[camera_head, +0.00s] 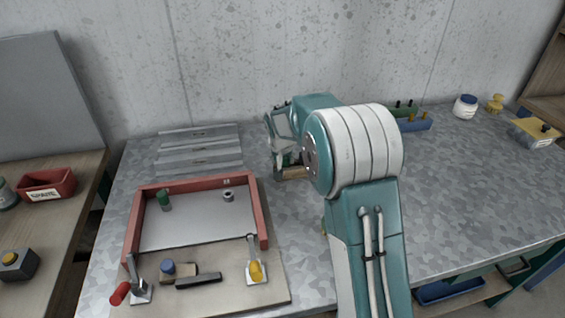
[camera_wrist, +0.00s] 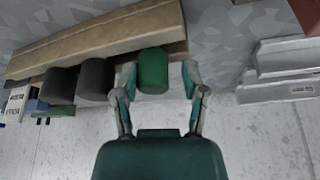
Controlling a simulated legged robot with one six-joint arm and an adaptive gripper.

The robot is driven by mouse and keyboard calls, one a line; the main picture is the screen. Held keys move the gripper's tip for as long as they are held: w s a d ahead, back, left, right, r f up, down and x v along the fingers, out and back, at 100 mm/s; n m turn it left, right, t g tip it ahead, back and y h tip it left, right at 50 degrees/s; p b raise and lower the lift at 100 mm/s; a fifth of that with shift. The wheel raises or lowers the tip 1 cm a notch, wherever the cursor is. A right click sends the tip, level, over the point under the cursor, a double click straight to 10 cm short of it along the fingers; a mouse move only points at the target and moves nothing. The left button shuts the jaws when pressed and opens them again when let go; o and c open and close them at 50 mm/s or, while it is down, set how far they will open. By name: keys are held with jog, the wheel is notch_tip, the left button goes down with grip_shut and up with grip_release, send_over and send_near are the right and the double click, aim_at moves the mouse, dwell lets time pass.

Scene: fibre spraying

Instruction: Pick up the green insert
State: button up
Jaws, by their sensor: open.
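A green cylindrical insert (camera_wrist: 153,70) stands at the end of a wooden rack (camera_wrist: 95,42) in the wrist view, beside two dark grey cylinders (camera_wrist: 93,80). My gripper (camera_wrist: 159,78) is open, with one finger on each side of the green insert. I cannot tell whether the fingers touch it. In the head view my gripper (camera_head: 281,150) is over the back of the table, partly hidden by my arm, and only a bit of the wooden rack (camera_head: 293,173) shows.
Flat metal strips (camera_head: 198,150) lie at the back left of the table and also show in the wrist view (camera_wrist: 275,70). White and yellow containers (camera_head: 466,107) are at the far right. The table's right middle is clear.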

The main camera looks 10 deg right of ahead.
jog(key=shift+d, duration=0.35)
jog(key=c, duration=0.7)
jog(key=shift+d, duration=0.2)
grip_shut()
jog(key=shift+a, duration=0.1)
